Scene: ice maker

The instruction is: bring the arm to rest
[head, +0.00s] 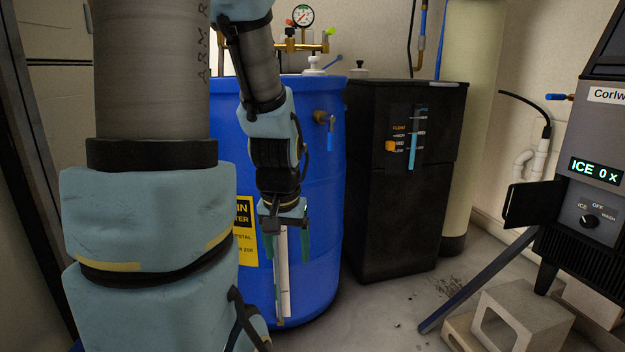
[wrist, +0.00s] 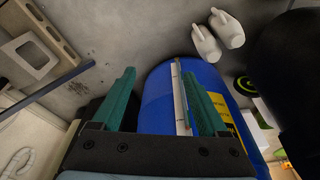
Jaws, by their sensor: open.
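My arm reaches down from the top of the head view. My gripper (head: 290,250) hangs pointing down in front of the blue barrel (head: 322,200), its two teal fingers apart. In the wrist view my gripper (wrist: 158,76) is open, with nothing held between the fingers. A white upright strip (head: 283,285) on the barrel's front lies just below and behind the gripper. The strip (wrist: 180,95) also shows close to the right finger in the wrist view; I cannot tell whether they touch.
A black cabinet (head: 400,200) with a level gauge stands right of the barrel. The ice machine (head: 597,205) reads "ICE 0 x" at far right. Concrete blocks (head: 525,315) and a slanted bar (head: 475,285) are on the floor.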

